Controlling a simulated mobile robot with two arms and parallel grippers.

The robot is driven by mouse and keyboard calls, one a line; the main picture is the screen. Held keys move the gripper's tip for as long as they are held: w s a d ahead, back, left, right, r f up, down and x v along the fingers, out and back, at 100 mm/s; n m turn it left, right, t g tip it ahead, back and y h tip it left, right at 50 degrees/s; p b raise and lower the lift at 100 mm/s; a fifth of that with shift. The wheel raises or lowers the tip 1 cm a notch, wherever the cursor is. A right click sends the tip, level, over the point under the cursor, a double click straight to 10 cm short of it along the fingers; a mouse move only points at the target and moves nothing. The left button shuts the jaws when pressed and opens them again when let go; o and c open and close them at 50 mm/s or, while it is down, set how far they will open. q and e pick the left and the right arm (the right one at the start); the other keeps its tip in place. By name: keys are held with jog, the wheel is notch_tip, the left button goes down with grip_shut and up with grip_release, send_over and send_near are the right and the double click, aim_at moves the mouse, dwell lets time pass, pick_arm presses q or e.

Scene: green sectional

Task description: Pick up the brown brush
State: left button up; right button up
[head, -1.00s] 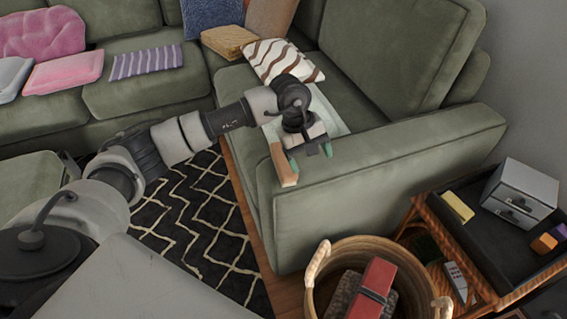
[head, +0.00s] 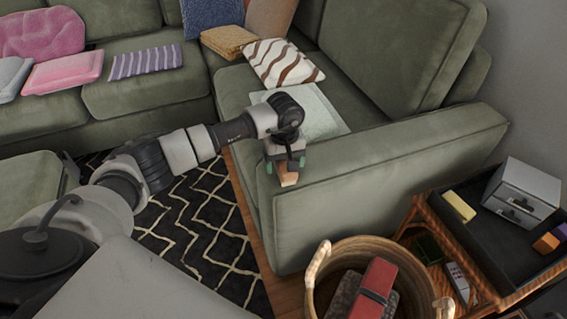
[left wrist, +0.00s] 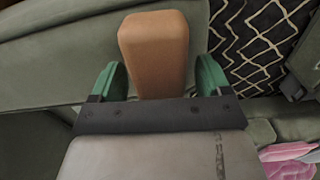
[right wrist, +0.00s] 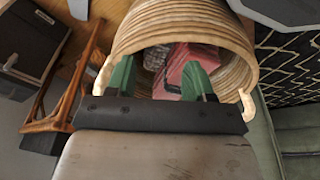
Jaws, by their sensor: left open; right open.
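The brown brush (head: 289,180) is a tan-brown block near the front end of the green sofa's armrest, mostly covered by my gripper in the head view. In the left wrist view the brush (left wrist: 155,50) lies between and beyond the fingers, with small gaps on both sides. My left gripper (head: 284,165) is open, its green fingers on either side of the brush. My right gripper (right wrist: 158,80) is open and empty, facing the wicker basket; it does not show in the head view.
The wicker basket (head: 318,270) holds a red item (head: 376,283) and stands below the armrest (head: 390,165). A wooden cart (head: 410,225) with a black tray and grey drawer box (head: 522,190) stands to the right. A pale cloth (head: 318,112) lies on the seat.

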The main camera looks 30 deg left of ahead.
pick_arm(q)
jog(key=shift+f, duration=0.45)
jog(key=c, duration=1)
jog(key=shift+c, duration=0.2)
pick_arm(e)
jog(key=shift+s+r, duration=0.1)
jog(key=shift+s, duration=0.1)
pick_arm(q)
jog(key=shift+r, duration=0.15)
notch_tip(320, 180, up, 4)
jog(key=shift+r, duration=0.15)
jog(key=s+d+r+p, duration=0.1)
jog(key=s+d+r, duration=0.4)
jog(key=d, duration=0.5)
jog(key=shift+s+r, duration=0.3)
jog(key=shift+r, duration=0.4)
pick_arm(e)
jog(key=f, duration=0.2)
jog(key=s+f, duration=0.1)
jog(key=f, duration=0.1)
jog(key=shift+s+d, duration=0.15)
pick_arm(q)
jog(key=shift+d, duration=0.1)
